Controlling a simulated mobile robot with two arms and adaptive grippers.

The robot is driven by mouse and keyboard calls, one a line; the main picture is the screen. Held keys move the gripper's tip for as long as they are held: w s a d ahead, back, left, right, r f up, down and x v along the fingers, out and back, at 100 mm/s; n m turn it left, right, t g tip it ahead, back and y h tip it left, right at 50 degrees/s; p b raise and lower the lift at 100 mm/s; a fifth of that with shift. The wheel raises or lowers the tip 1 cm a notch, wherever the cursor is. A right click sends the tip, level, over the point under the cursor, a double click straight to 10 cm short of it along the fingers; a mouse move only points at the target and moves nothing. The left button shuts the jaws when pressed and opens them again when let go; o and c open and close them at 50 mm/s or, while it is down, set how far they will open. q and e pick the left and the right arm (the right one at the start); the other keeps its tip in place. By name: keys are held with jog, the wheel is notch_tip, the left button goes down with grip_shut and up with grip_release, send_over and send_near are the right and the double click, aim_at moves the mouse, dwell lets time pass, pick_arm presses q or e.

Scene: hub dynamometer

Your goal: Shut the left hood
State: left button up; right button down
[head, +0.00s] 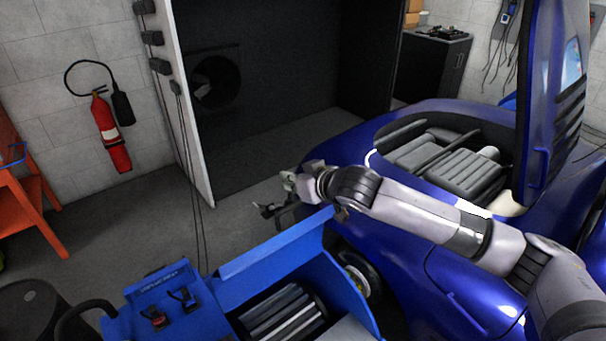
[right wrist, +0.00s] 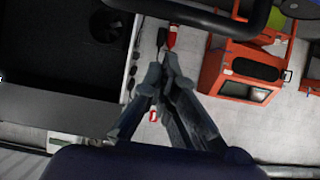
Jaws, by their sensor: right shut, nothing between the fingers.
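The blue car (head: 460,280) stands at the right of the head view with its engine bay (head: 440,158) uncovered. A blue hood panel (head: 545,110) stands raised and upright at the bay's right side. I cannot tell from the picture alone whether it is the left hood. My right arm reaches across the front of the car from the lower right. My right gripper (head: 272,208) is beyond the car's front left edge, apart from the raised panel. In the right wrist view its fingers (right wrist: 166,72) meet and hold nothing. My left gripper is out of view.
A blue dynamometer unit (head: 265,255) with rollers stands beside the car's wheel (head: 360,275). A dark booth with a fan (head: 217,82) is behind. A fire extinguisher (head: 111,133) hangs on the left wall near an orange cart (head: 25,185).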

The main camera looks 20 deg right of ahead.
jog(key=shift+s+d+f+p, duration=0.25)
jog(key=shift+s+f+p, duration=0.35)
jog(key=shift+p, duration=0.05)
jog(key=shift+s+d+f+p, duration=0.25)
jog(key=shift+s+f+p, duration=0.3)
jog(key=shift+p, duration=0.05)
jog(key=shift+w+a+f, duration=0.15)
jog(key=shift+w+a, duration=0.05)
jog(key=shift+w, duration=0.05)
